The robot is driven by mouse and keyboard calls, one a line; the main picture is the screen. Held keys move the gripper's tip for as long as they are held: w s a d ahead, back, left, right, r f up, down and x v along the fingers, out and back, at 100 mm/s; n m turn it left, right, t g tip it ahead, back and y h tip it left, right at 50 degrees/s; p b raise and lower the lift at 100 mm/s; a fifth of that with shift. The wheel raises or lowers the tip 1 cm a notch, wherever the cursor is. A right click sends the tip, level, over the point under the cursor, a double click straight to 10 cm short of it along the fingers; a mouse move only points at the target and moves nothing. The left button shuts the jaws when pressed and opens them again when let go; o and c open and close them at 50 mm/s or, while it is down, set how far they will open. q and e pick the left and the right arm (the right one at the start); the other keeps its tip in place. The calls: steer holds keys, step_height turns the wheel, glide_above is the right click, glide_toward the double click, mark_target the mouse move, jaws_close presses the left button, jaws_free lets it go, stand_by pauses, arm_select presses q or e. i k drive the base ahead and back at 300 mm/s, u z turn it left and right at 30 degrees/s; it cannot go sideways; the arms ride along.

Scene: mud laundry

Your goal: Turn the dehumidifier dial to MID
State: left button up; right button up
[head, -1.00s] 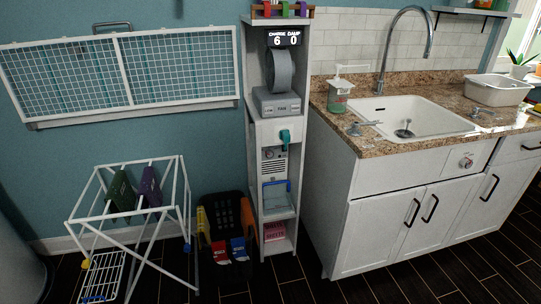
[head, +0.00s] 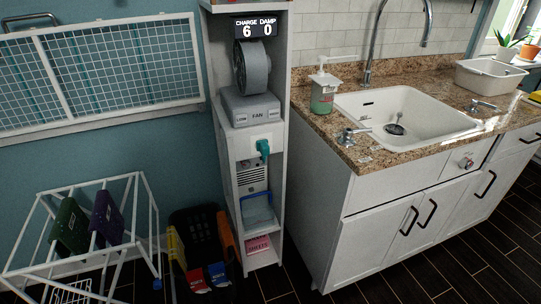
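A narrow white shelf tower (head: 282,130) stands at the middle. A vented unit (head: 252,178) sits in it below a white panel with a teal fitting (head: 263,149); I cannot tell whether this unit is the dehumidifier. A round knob (head: 466,163) with small reddish marks is on the sink cabinet's front at the right. Its lettering is too small to read, so I cannot tell whether it is the dehumidifier dial or where it points. Neither of my grippers shows.
The sink cabinet (head: 370,235) fills the right. A white drying rack (head: 90,185) and a black crate (head: 196,224) stand at left. Dark floor before the cabinet is clear.

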mark_target(246, 164)
steer(key=u, duration=0.4)
steer(key=i, duration=0.95)
steer(key=u, duration=0.65)
